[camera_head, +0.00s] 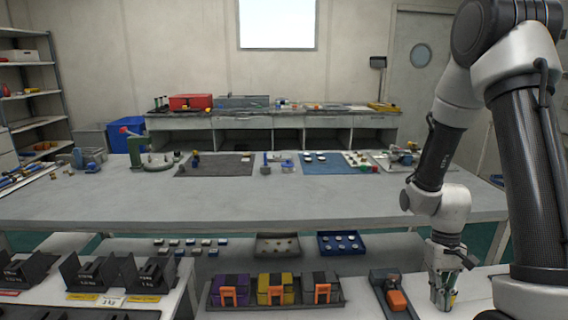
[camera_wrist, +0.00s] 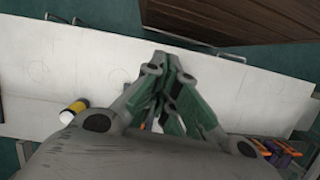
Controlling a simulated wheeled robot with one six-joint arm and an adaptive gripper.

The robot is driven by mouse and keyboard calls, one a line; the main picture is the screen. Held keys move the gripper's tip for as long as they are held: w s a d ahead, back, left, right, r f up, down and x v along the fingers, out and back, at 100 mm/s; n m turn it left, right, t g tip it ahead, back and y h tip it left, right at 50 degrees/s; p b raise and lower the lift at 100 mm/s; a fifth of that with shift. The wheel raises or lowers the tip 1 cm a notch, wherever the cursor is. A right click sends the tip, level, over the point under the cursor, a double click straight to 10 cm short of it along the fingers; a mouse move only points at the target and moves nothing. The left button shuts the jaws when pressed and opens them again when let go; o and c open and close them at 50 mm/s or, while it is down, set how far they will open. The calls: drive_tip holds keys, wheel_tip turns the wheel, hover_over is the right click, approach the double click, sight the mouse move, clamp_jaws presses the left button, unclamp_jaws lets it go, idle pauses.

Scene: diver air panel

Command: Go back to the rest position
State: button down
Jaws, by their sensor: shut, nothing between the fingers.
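My gripper (camera_head: 442,295) hangs from my arm at the right of the head view, pointing down over the right end of the near white surface. In the wrist view my gripper (camera_wrist: 168,62) has its fingers together in the middle, shut and empty. Below it in that view is a white bench top (camera_wrist: 225,85). I cannot tell how far the fingertips are above it.
An orange and dark device (camera_head: 396,299) sits just left of my gripper. A tray holds purple, yellow and dark boxes (camera_head: 275,288) with orange clips. A yellow and black cylinder (camera_wrist: 76,107) shows at left in the wrist view. The large grey table (camera_head: 230,205) stands beyond.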

drive_tip(key=s+a+r+t, duration=0.1)
drive_tip(key=s+r+t, duration=0.3)
drive_tip(key=r, duration=1)
drive_tip(key=s+a+r+t, duration=0.1)
drive_tip(key=s+r+t, duration=0.3)
drive_tip(key=r, duration=1)
drive_tip(key=shift+s+r, duration=0.35)
drive_tip(key=shift+s, duration=0.35)
